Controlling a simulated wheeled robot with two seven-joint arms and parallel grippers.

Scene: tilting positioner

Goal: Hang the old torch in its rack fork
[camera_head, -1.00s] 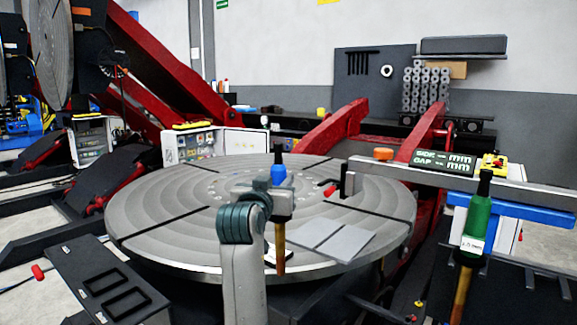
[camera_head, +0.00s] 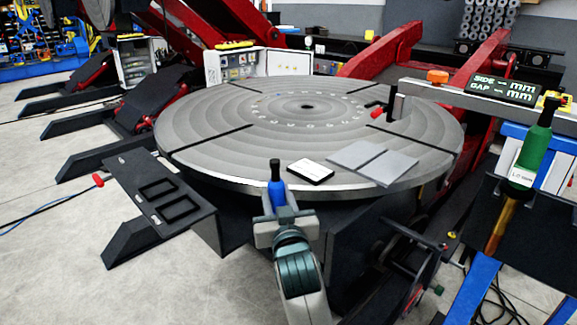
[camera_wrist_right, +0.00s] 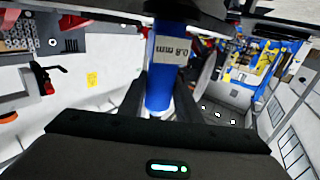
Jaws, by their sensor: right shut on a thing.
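A blue torch (camera_head: 276,192) with a black tip stands upright in my right gripper (camera_head: 282,216), just off the front edge of the round table; its lower part is hidden. In the right wrist view the blue torch (camera_wrist_right: 165,75) carries a label reading 0.8 mm, and the dark fingers of the right gripper (camera_wrist_right: 160,92) are shut around it. A green torch (camera_head: 532,150) with a white label hangs upright at the right, on a dark rack (camera_head: 550,225). I cannot make out an empty fork there. My left gripper is out of view.
The grooved turntable (camera_head: 230,120) bears a white card (camera_head: 310,171), grey plates (camera_head: 390,167) and a red-handled clamp (camera_head: 378,112). A black stand with two rectangular slots (camera_head: 150,185) is at the left. A display (camera_head: 503,89) stands at the right. Floor at lower left is free.

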